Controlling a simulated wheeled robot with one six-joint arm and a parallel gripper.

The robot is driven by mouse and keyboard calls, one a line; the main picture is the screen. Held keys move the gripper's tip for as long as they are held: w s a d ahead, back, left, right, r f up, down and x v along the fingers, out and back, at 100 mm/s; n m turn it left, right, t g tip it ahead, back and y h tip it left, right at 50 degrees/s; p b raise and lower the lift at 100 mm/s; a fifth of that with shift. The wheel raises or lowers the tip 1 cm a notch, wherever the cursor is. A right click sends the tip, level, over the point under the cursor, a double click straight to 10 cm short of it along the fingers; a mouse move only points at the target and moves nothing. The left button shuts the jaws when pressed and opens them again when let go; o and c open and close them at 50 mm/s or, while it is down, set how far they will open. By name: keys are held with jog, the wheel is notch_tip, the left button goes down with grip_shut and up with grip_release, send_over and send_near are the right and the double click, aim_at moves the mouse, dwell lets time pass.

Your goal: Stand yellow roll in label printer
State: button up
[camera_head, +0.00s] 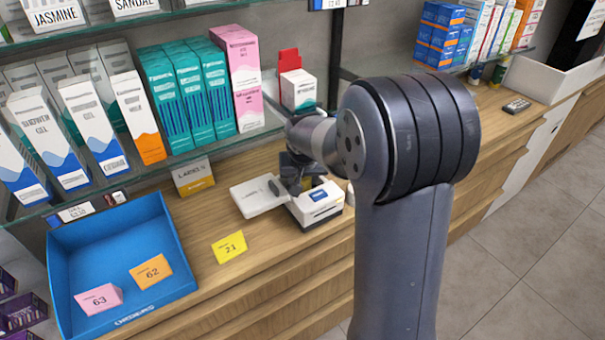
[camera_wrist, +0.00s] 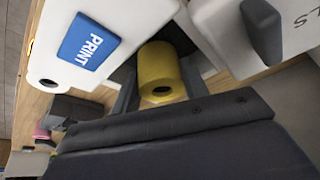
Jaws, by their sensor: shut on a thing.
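The label printer (camera_head: 318,206) is a small white box with a blue PRINT label, standing on the wooden counter. Its white lid (camera_head: 257,196) lies open to the left; printer (camera_wrist: 100,45) and lid (camera_wrist: 215,25) also show in the wrist view. The yellow roll (camera_wrist: 160,72) is between my gripper's dark fingers, over or in the printer's opening between body and lid, its hollow end facing the camera. My gripper (camera_head: 298,178) is shut on it, above the printer. The roll is hidden in the head view, and I cannot tell whether it touches the printer floor.
A blue tray (camera_head: 70,245) with a pink card and an orange card is at the left. A yellow card (camera_head: 229,247) lies in front of the lid. A labels box (camera_head: 193,176) stands behind. Shelves of boxes (camera_head: 180,95) rise at the back.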

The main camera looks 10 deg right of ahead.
jog(key=shift+f, duration=0.35)
jog(key=shift+f+b, duration=0.4)
jog(key=o, duration=0.8)
jog(key=shift+r, duration=0.1)
jog(key=shift+c, duration=0.2)
jog(key=shift+r+p, duration=0.45)
jog(key=shift+p, duration=0.05)
jog(key=v, duration=1.2)
jog(key=shift+b, duration=0.3)
jog(key=shift+f, duration=0.25)
